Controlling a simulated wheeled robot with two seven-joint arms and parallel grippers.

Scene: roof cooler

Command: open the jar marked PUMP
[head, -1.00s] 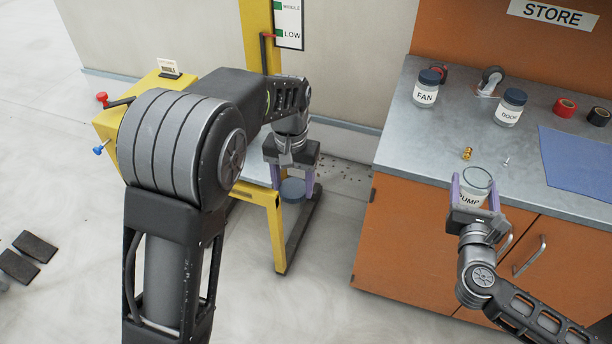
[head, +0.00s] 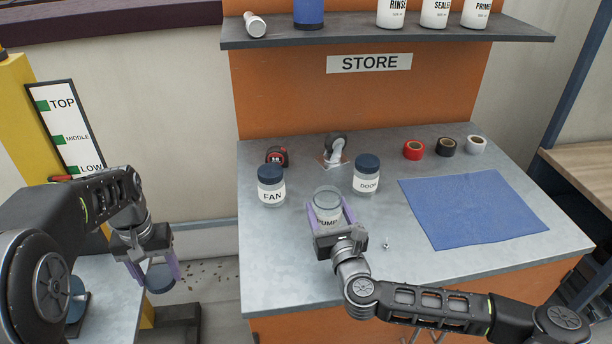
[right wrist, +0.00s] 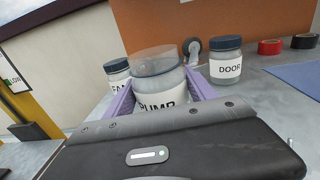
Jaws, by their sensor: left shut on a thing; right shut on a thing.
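The PUMP jar (head: 327,205) stands on the grey bench with its clear rim uncovered. It also shows close up in the right wrist view (right wrist: 160,90), with no lid on it. My right gripper (head: 333,222) is shut on the jar, its purple fingers on either side of the body. My left gripper (head: 158,272) is shut on a dark blue-grey lid (head: 160,278), held off the left side of the bench, well apart from the jar.
The FAN jar (head: 271,185) and DOOR jar (head: 366,174) stand lidded behind the PUMP jar. A small screw (head: 387,243) lies right of my right gripper. A blue mat (head: 472,208), tape rolls (head: 445,147) and a tape measure (head: 277,156) are on the bench (head: 270,265).

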